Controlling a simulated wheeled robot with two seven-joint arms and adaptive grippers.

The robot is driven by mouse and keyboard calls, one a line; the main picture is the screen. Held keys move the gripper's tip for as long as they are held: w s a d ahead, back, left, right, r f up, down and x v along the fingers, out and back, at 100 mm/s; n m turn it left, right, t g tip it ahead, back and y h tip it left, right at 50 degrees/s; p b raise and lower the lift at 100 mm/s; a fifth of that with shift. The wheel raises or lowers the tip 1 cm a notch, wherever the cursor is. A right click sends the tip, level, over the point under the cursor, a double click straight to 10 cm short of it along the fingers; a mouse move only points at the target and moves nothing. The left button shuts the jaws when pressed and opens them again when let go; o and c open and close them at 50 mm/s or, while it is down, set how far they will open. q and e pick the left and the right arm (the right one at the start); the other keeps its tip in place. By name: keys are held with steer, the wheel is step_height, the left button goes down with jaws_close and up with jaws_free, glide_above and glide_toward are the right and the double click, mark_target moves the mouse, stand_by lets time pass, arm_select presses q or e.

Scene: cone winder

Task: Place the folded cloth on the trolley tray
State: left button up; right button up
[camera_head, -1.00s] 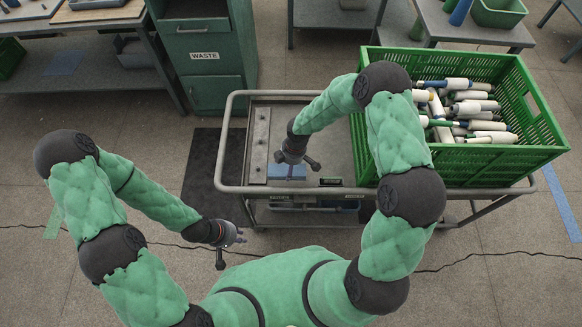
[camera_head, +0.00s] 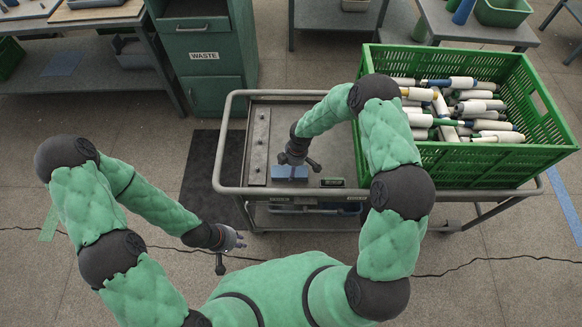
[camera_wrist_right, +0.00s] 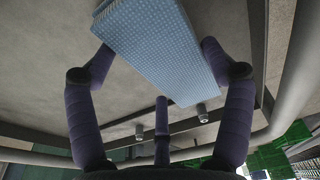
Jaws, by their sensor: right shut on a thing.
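The folded cloth (camera_head: 290,173) is a flat blue piece at the front left of the trolley tray (camera_head: 338,150). It also shows in the right wrist view (camera_wrist_right: 160,45), light blue with a fine pattern. My right gripper (camera_head: 299,162) is shut on it, with fingers at both sides of the cloth in the wrist view. The cloth is over the tray surface, behind the front rail; I cannot tell whether it touches the tray. My left gripper (camera_head: 232,252) is empty, fingers spread apart, over the floor left of and in front of the trolley.
A green crate (camera_head: 480,170) full of yarn cones fills the tray's right part. A grey strip (camera_head: 258,145) lies along its left edge. A raised rail (camera_head: 222,150) surrounds the tray. A green waste cabinet (camera_head: 210,90) and a workbench (camera_head: 160,65) stand behind.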

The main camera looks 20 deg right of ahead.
steer(key=shift+f, duration=0.2)
steer(key=o, duration=1)
step_height(320, 180, up, 12)
steer(key=d+p, duration=0.1)
steer(key=p, duration=0.4)
steer(key=shift+s+d, duration=0.25)
steer(key=shift+d, duration=0.1)
steer(key=shift+r, duration=0.1)
